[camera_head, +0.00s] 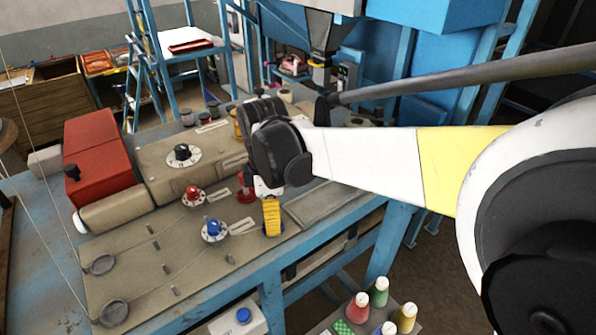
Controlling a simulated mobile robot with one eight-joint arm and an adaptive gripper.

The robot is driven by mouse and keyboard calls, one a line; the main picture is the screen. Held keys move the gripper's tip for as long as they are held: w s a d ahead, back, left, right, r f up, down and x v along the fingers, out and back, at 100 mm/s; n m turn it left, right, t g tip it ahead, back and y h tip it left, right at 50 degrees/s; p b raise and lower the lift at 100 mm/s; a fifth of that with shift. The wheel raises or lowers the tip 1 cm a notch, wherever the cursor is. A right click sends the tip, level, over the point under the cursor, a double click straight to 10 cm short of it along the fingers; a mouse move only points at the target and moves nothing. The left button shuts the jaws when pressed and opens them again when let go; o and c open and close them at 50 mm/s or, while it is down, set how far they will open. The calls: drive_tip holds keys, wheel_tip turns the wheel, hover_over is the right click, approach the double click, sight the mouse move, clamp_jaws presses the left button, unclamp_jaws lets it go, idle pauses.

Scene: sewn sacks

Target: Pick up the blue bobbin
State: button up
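The fingertips are too unclear to tell open from shut.
Red (358,306), green (379,291) and yellow (405,317) bobbins surround the blue one. The blue bench (262,272) carries a beige machine with a blue knob (211,228), a red knob (193,194) and a red box (97,152). Blue frames stand behind.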

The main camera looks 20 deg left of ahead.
clamp_jaws()
drive_tip(key=shift+r, duration=0.1)
